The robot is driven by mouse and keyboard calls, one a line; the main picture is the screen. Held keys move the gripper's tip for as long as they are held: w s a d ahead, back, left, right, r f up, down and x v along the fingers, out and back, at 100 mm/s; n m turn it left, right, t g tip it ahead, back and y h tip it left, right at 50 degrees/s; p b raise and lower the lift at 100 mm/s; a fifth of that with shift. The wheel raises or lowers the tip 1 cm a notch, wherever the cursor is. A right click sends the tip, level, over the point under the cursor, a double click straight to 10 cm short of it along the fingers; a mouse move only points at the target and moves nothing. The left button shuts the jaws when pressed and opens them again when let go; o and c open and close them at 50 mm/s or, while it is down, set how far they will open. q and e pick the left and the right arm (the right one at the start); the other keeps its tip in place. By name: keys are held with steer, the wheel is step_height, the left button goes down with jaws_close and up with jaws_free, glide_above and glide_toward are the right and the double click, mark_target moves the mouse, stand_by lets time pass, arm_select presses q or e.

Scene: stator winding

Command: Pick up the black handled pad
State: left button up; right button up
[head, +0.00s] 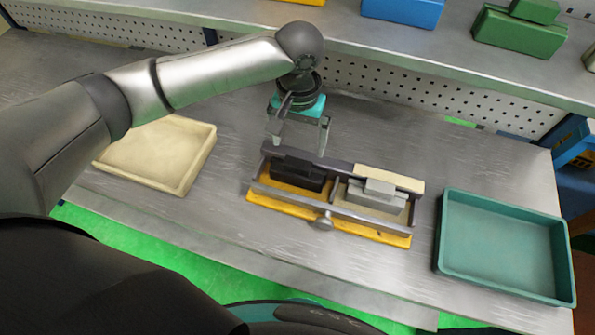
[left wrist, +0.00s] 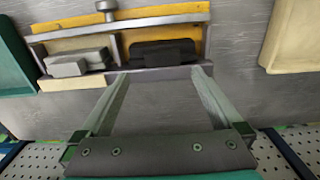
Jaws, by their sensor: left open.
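The black handled pad (head: 298,174) sits in the left compartment of a yellow-based metal fixture (head: 373,233) in the head view. In the left wrist view the pad (left wrist: 163,53) lies just beyond the fingertips, partly behind the fixture's bar. My left gripper (head: 296,148) is open and empty, pointing down above the fixture's far edge, behind the pad. Its two fingers show spread wide in the left wrist view (left wrist: 160,75), and the pad appears between and ahead of the tips. My right gripper is not in view.
A grey handled pad (head: 376,194) sits in the fixture's right compartment. A cream tray (head: 190,176) lies to the left, a teal tray (head: 442,262) to the right. A shelf (head: 345,57) with blue and green boxes runs along the back. Bare metal table surrounds the fixture.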

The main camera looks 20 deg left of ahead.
mark_target(297, 163)
arm_select(q)
steer(key=shift+f, duration=1.75)
steer(key=f, duration=0.4)
steer(key=shift+w+a+f+b, duration=0.15)
steer(key=shift+a+f+b, duration=0.05)
steer(key=shift+f+b, duration=0.1)
steer(key=c, duration=0.6)
jaws_close()
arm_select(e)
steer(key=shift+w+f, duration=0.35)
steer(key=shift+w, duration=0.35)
